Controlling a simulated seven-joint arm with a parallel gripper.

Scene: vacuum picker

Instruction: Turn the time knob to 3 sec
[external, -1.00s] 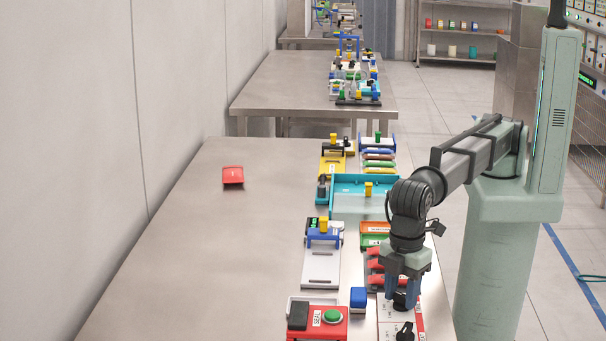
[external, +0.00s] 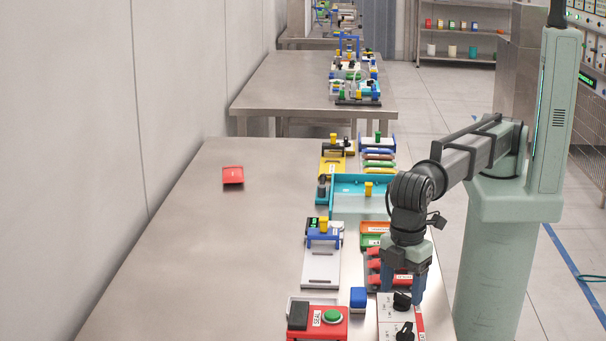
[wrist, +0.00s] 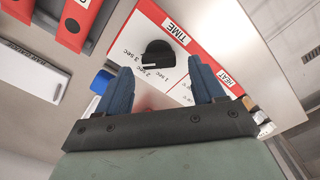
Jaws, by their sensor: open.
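The time knob (wrist: 158,54) is a black round knob on a white and red panel (wrist: 205,35) labelled TIME, with 1, 2 and 3 sec marks. Its white pointer line faces the lower left, on the side of the 2 and 3 sec marks; the exact mark is hard to tell. In the external view the knob (external: 402,300) sits at the panel's far end. My gripper (wrist: 159,72) is open and empty, its blue fingers apart on either side of the knob in the picture. In the external view my gripper (external: 402,292) is just above and beside the knob; contact cannot be told.
A second black knob (external: 405,331) is on the same panel, nearer the camera. A blue block (external: 358,298) and a red SEAL box with a green button (external: 332,317) stand to the left. Red-handled parts (external: 375,265) lie behind. The table's left side is mostly clear.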

